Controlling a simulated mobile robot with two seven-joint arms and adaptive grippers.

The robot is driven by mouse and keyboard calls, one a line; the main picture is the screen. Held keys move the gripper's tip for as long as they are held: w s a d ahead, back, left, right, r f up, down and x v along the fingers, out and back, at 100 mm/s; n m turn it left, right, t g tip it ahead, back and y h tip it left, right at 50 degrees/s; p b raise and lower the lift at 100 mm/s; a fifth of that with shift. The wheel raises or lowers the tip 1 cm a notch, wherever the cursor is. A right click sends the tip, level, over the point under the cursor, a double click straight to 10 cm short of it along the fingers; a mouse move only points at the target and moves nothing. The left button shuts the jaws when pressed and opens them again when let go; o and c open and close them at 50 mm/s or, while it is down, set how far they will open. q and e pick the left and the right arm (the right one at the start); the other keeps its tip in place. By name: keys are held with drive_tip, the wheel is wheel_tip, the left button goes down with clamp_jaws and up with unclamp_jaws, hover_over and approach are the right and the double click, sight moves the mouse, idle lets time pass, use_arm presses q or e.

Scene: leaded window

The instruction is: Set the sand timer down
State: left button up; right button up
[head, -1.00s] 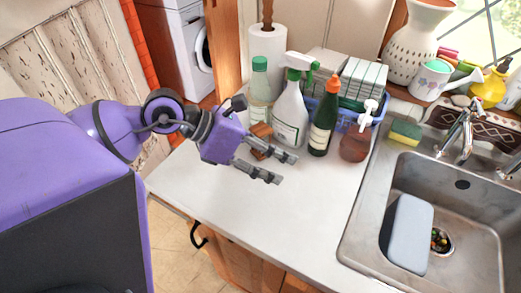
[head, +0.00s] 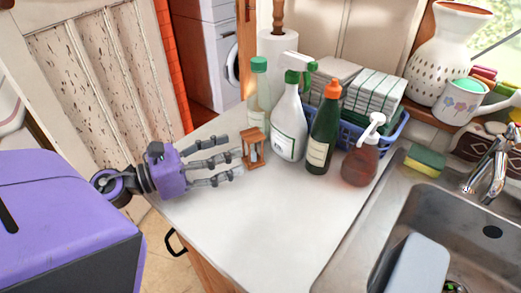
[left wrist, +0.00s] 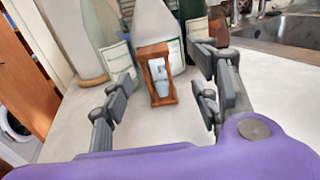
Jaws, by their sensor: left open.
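The sand timer (head: 254,148) is a small wooden frame around a pale glass. It stands upright on the white counter (head: 290,215), in front of the spray bottle. In the left wrist view the timer (left wrist: 158,76) is ahead, between the lines of the two fingers, with a gap on both sides. My left gripper (head: 234,157) is open and empty, low over the counter. Its fingertips point at the timer and lie just short of it or beside it; no finger appears to touch it. My right gripper is not in view.
Behind the timer stand a green-capped bottle (head: 258,92), a white spray bottle (head: 288,125), a dark green bottle (head: 323,130) and a reddish pump bottle (head: 360,160). A blue basket (head: 392,132) and the sink (head: 440,212) are to the right. The front counter is clear.

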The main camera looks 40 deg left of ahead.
sight(245, 144)
use_arm(q)
drive_tip(key=shift+w+d, duration=0.1)
drive_tip(key=shift+w, duration=0.4)
drive_tip(key=p+x, duration=0.2)
drive_tip(key=x, duration=0.3)
drive_tip(key=shift+w, duration=0.3)
drive_tip(key=shift+w+d+f+p, duration=0.2)
drive_tip(key=shift+w+f+p, duration=0.1)
drive_tip(key=shift+w, duration=0.15)
drive_tip(key=shift+r, duration=0.1)
drive_tip(key=c, duration=1.3)
drive_tip(key=shift+c, duration=0.2)
drive_tip(key=shift+r, duration=0.1)
